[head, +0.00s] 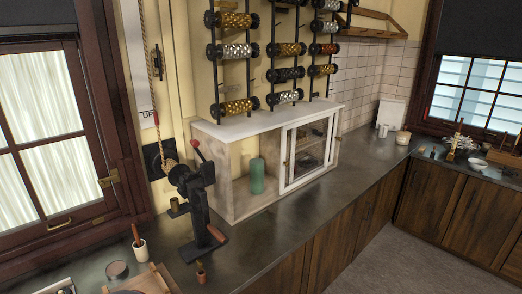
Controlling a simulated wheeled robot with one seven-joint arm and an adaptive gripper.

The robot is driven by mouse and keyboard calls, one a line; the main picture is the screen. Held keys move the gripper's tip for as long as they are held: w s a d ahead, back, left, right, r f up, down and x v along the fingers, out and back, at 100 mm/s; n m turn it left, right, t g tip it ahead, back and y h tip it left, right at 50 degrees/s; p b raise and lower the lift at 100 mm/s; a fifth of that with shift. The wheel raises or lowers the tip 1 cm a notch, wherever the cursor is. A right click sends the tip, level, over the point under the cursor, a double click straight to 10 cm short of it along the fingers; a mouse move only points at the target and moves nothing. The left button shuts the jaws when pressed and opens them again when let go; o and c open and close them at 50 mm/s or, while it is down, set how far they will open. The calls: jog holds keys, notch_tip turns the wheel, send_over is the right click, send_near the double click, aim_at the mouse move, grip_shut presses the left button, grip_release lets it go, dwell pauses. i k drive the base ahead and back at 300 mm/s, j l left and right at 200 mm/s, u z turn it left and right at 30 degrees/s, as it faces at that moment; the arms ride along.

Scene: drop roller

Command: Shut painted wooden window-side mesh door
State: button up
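A cabinet with a white top (262,122) and worn wooden sides stands on the dark counter against the wall. Its left half, on the side of the left window, is open at the front, and a green cylinder (257,176) stands inside. A white-framed mesh door (289,160) is across the right half, with a small knob near its left edge. More white framing shows at the right end. I cannot tell whether two doors overlap there. Dim shelves show behind the mesh. My gripper is not in view.
A black hand-cranked machine (199,205) with a red-tipped lever stands on the counter left of the cabinet. Racks of metal rollers (237,50) hang above. Counter space (262,232) before the cabinet is clear. Floor (375,262) shows at lower right.

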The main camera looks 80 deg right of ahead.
aim_at(284, 164)
jog(key=z, duration=3)
jog(key=i+l+u, duration=0.1)
jog(key=i+l, duration=2.15)
jog(key=i, duration=0.05)
